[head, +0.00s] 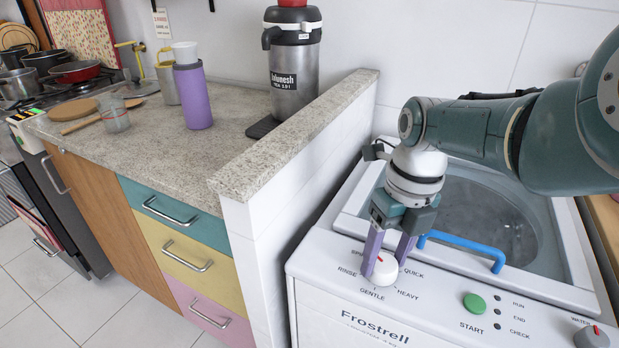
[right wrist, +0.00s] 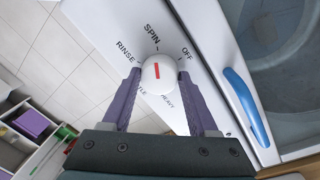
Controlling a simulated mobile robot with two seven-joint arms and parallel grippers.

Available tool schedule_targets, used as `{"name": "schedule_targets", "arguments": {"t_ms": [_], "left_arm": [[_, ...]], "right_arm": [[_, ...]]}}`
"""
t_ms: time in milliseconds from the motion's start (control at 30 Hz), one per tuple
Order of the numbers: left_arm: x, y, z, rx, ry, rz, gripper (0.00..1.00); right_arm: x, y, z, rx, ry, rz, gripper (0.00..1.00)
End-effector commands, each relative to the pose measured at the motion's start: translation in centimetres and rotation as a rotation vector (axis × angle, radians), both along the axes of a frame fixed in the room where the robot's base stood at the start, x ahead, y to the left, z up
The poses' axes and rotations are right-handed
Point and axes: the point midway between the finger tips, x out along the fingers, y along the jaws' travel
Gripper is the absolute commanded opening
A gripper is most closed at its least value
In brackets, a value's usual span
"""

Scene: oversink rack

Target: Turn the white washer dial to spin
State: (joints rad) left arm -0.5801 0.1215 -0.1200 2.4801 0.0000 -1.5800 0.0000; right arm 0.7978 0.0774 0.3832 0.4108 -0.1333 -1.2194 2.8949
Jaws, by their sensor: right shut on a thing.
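The white dial (head: 384,270) is a round knob with a red line, on the front panel of the white washer (head: 420,315). In the right wrist view the dial (right wrist: 158,75) has its red line pointing up toward the word SPIN (right wrist: 152,34), with RINSE to the left and OFF to the right. My right gripper (head: 388,256) reaches down from above with its two purple fingers on either side of the dial, shut on it. The fingers hide part of the lettering around the dial. My left gripper is not in view.
The washer's open tub (head: 480,215) lies behind the panel, with a blue handle (head: 460,246) near my gripper. A green start button (head: 474,303) and a water knob (head: 591,337) are to the right. A tiled partition (head: 300,150) stands left of the washer, beside a counter.

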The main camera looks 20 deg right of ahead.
Motion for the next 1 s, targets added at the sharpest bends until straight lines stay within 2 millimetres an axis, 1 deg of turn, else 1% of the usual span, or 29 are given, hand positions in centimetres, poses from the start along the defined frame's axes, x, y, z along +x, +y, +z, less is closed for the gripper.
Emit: {"name": "schedule_targets", "arguments": {"t_ms": [67, 100, 333, 567, 667, 767, 900, 1000], "left_arm": [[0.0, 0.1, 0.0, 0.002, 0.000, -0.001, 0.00], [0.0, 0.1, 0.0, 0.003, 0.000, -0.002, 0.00], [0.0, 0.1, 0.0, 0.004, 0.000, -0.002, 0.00], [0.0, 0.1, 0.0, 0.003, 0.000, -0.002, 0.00], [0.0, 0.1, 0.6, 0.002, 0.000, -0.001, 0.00], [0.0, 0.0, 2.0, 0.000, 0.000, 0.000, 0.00], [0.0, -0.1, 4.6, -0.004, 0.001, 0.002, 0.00], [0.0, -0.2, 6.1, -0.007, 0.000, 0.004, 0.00]], "right_arm": [[0.0, 0.0, -0.1, 0.001, -0.001, -0.003, 0.04], [0.0, 0.0, -0.1, 0.001, -0.001, -0.003, 0.63], [0.0, 0.0, -0.1, 0.000, 0.000, -0.002, 0.89], [0.0, 0.0, 0.0, 0.000, 0.000, -0.001, 0.90], [0.0, -0.1, 0.7, 0.000, 0.000, -0.001, 0.90], [0.0, -0.2, 2.2, 0.000, -0.001, 0.000, 0.90], [0.0, -0.5, 5.1, 0.000, -0.002, -0.001, 0.90], [0.0, -0.7, 7.1, 0.000, -0.003, -0.002, 0.90]]}}
